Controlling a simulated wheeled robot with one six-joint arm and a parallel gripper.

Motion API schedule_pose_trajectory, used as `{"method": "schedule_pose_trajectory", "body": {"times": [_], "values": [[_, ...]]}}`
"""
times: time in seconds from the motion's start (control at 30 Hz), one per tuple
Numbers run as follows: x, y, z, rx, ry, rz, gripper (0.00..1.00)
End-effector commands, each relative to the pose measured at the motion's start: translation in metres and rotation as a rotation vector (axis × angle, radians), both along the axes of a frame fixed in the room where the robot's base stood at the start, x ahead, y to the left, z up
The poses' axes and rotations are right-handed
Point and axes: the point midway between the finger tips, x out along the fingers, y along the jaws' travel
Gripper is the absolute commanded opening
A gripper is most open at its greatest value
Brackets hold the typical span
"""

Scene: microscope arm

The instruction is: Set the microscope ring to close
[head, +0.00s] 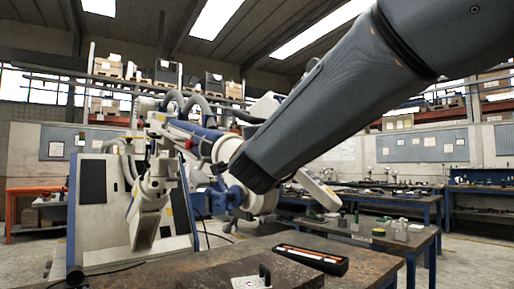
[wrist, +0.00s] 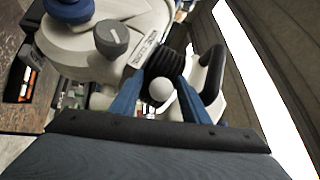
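The microscope (head: 205,140), a white and blue jointed arm on a broad white stand, is at the left in the head view. In the wrist view its white body (wrist: 75,45) fills the upper left, with a grey knob (wrist: 115,38) on it. A black ribbed ring (wrist: 168,60) sits beside a white label, with a white ball (wrist: 161,89) in front of it. My gripper (wrist: 162,78) has its two blue fingers on either side of the ring, their tips at its edges. Whether they press on it I cannot tell. In the head view my dark forearm hides the ring.
A black curved handle (wrist: 210,75) stands close to the right of my fingers. In the head view a wooden table (head: 150,274) in front holds a black tray (head: 312,259) and a dark plate with a small handle. Blue workbenches (head: 440,195) stand behind.

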Motion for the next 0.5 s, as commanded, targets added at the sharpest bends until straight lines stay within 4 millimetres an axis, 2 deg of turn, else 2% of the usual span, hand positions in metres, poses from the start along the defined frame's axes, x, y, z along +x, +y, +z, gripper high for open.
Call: {"method": "schedule_pose_trajectory", "body": {"times": [0.27,0.5], "values": [[-0.007,0.002,0.0,0.0,-0.003,0.002,0.42],[-0.044,0.006,-0.008,0.0,-0.003,0.003,0.42]]}}
